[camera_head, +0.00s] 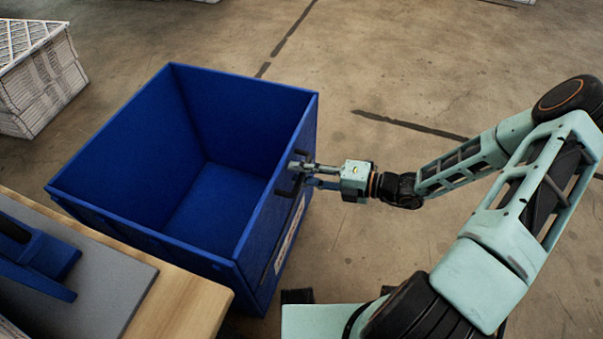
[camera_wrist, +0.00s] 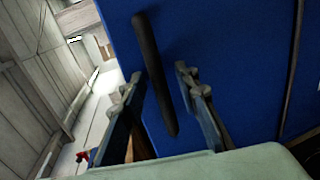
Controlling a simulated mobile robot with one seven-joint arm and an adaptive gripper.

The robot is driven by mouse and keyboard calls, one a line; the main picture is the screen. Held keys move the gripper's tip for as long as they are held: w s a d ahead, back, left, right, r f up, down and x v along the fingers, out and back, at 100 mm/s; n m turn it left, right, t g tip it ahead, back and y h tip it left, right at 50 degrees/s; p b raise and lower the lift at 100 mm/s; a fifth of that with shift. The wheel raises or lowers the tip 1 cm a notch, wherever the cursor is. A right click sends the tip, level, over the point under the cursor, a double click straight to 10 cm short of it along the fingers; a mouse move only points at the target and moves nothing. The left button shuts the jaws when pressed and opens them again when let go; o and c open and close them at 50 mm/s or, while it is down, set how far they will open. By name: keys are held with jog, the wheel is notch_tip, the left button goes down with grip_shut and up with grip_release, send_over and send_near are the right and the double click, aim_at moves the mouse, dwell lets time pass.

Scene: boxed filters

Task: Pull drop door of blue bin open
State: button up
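The blue bin (camera_head: 205,172) stands on the floor, open at the top and empty. Its right side wall, with a white label, faces my arm. In the wrist view the blue panel (camera_wrist: 235,60) fills the middle, with a dark bar handle (camera_wrist: 153,75) on it. My gripper (camera_head: 296,172) is at the upper part of that wall; it also shows in the wrist view (camera_wrist: 158,85). Its two fingers are apart, one on each side of the handle. A gap shows between the handle and each finger. Whether the fingertips reach around the handle's depth is hard to tell.
A wooden-edged table (camera_head: 190,305) with a grey mat and a blue object (camera_head: 35,255) stands at the lower left, close to the bin. White boxed filters (camera_head: 40,80) are stacked at the upper left. The concrete floor (camera_head: 400,60) right of the bin is clear apart from my arm.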

jog(key=shift+c, duration=0.6)
grip_shut()
jog(key=shift+d, duration=0.1)
